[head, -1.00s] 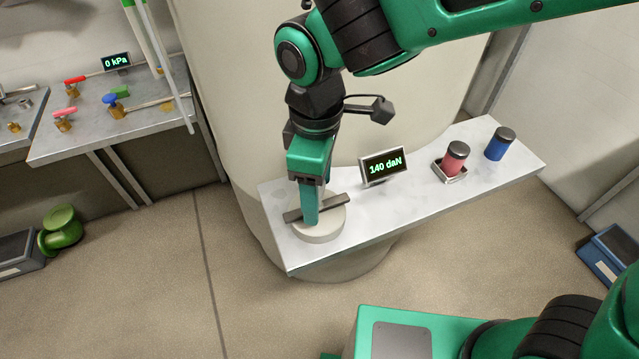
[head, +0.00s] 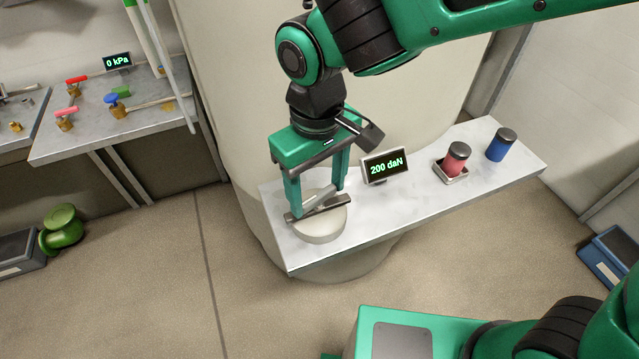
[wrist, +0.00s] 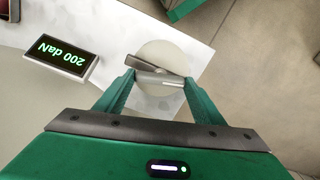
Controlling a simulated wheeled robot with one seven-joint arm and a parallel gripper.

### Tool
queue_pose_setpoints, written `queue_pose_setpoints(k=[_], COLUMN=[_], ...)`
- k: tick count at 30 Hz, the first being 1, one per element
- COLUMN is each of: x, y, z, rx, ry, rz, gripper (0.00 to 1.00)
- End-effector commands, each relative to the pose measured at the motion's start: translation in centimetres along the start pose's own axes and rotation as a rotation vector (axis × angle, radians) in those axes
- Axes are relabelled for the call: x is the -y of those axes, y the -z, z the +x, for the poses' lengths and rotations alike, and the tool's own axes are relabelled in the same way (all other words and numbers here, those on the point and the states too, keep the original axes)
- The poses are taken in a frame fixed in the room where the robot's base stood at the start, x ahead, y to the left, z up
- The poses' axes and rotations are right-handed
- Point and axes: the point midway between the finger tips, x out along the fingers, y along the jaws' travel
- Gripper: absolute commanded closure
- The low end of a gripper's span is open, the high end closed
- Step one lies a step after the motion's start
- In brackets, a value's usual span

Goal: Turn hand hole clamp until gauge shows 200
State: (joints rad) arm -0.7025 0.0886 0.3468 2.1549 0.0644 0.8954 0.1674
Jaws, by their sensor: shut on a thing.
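The hand hole clamp is a round beige disc (head: 322,229) with a dark grey bar and a second, lighter grey piece across its top. It sits at the left end of the white shelf, and the disc also shows in the wrist view (wrist: 165,50). The gauge (head: 384,166) stands on the shelf right of the clamp and reads 200 daN; it appears upside down in the wrist view (wrist: 62,56). My gripper (head: 318,202) points down over the clamp. Its fingers stand wide apart, shut on the clamp's handle. The exact finger contacts are partly hidden.
The white shelf (head: 440,210) also carries a red jar (head: 456,160) in a small tray and a blue jar (head: 500,146). A large cream column stands behind the shelf. At left, a bench (head: 90,140) holds valves and a 0 kPa display (head: 117,61).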

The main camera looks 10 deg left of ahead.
Motion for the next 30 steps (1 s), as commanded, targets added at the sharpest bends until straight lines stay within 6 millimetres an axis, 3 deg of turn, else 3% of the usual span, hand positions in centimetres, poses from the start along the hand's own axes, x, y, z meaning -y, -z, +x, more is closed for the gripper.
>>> queue_pose_setpoints(k=[14,15,17,26,30], x=[-0.45,-0.46,-0.44,-0.19,-0.17], y=[0.35,0.35,0.32,0.10,0.17], z=[-0.16,-0.15,-0.15,-0.09,-0.95], rx=[-0.009,-0.009,-0.008,-0.003,-0.005], ry=[-0.003,-0.003,-0.003,-0.002,-0.001], rz=[0.028,0.029,0.028,0.020,0.020], gripper=[0.60,0.35,0.21,0.19,0.19])
